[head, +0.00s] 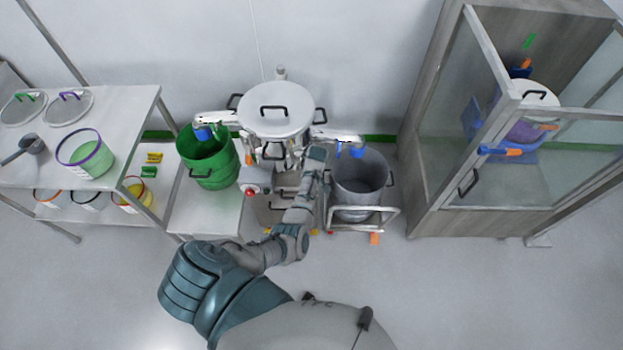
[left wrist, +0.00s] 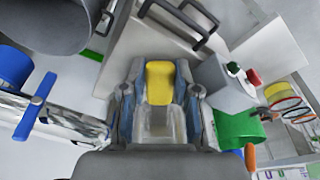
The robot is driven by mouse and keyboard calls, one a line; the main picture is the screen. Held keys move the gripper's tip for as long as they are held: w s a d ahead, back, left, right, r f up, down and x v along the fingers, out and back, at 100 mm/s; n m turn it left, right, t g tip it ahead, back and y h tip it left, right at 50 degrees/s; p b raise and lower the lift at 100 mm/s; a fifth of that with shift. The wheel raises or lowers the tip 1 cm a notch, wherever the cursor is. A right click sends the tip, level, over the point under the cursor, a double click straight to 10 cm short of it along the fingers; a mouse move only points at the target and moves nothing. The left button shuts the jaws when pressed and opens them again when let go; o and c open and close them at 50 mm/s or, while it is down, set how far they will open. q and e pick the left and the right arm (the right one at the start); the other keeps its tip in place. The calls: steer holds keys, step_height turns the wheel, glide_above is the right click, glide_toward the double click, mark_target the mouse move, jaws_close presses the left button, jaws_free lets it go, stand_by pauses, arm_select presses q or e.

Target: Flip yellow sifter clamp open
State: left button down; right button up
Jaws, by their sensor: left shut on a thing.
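The sifter (head: 262,122) stands against the back wall in the head view, a round white vessel with a black handle on its lid. My left arm reaches up to its lower front, right of its middle. My left gripper (head: 318,154) is small there, and the yellow clamp is hidden in that view. In the left wrist view the yellow clamp (left wrist: 160,80) sits between the two fingers of my left gripper (left wrist: 159,98), which is shut on it. Whether the clamp is flipped up or down I cannot tell. My right gripper is not in view.
A green bin (head: 208,160) stands left of the sifter and a grey bin (head: 360,182) right of it, below the side outlets. A grey control box (left wrist: 222,85) with red and green buttons is close to my left gripper. A glazed cabinet (head: 470,130) stands at the right.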

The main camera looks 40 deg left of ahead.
arm_select(q)
steer(key=shift+w+a+r, duration=0.5)
steer(key=shift+a+r, duration=0.25)
steer(key=shift+a, duration=0.1)
steer(key=c, duration=1)
jaws_free()
steer(key=shift+o, duration=0.8)
steer(key=shift+a+f, duration=0.15)
steer(key=shift+f, duration=0.05)
steer(key=shift+s+a+f, duration=0.1)
steer(key=shift+a+f, duration=0.1)
steer(key=shift+f, duration=0.1)
steer(key=v, duration=1.1)
steer(key=shift+a+r, duration=0.2)
steer(key=shift+r, duration=0.1)
